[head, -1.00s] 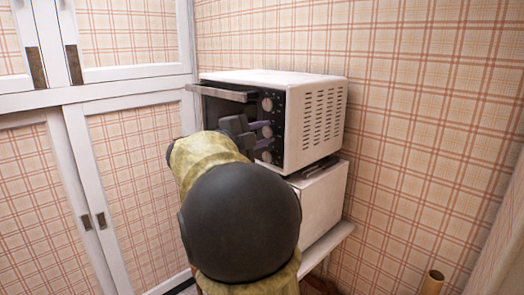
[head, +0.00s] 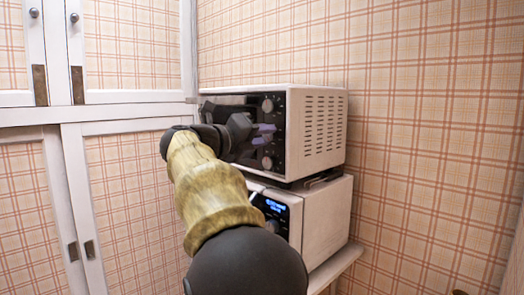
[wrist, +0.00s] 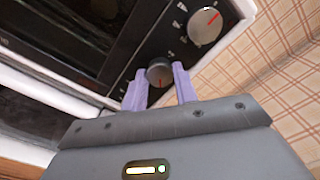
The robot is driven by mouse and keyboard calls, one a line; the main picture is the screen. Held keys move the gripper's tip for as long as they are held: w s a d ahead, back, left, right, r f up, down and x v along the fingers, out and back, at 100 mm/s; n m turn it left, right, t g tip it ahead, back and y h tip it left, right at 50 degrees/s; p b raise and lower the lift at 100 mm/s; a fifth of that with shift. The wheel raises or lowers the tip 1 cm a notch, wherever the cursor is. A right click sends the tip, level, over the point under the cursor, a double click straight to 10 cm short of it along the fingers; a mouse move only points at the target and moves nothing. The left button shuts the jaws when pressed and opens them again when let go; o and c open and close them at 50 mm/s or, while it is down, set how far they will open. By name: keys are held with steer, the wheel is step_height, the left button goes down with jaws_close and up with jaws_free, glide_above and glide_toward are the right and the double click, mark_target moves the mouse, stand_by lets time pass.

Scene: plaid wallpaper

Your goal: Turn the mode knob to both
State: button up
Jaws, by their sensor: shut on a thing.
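A white toaster oven (head: 318,135) with a dark front stands against the plaid wall in the head view. Its black panel carries round knobs in a column; an upper knob (head: 267,105) and a lower knob (head: 267,163) show clear of my fingers. My gripper (head: 263,133) is at this panel, its purple fingers reaching across it. In the wrist view my fingers (wrist: 159,85) are shut on a dark grey knob (wrist: 160,72) with a red mark, one finger on each side. Another, lighter knob (wrist: 205,25) with a red mark sits farther up. The panel's labels are too small to read.
A second white appliance (head: 325,215) with a blue lit display (head: 275,208) stands under the oven on a white shelf. White cabinets (head: 120,200) with plaid panels close off the left.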

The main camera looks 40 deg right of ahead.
steer(key=m+b, duration=0.2)
steer(key=m, duration=0.1)
steer(key=m+b, duration=0.1)
steer(key=shift+f+m+b, duration=0.3)
steer(key=shift+r+m+b, duration=0.15)
steer(key=shift+m+b, duration=0.9)
steer(key=shift+m, duration=0.55)
steer(key=o, duration=1)
steer(key=shift+r, duration=0.1)
steer(key=shift+c, duration=0.2)
steer(key=s+a, duration=0.1)
steer(key=a, duration=1.6)
steer(key=shift+s+a+b, duration=0.15)
steer(key=shift+a+b, duration=0.05)
steer(key=shift+b, duration=0.15)
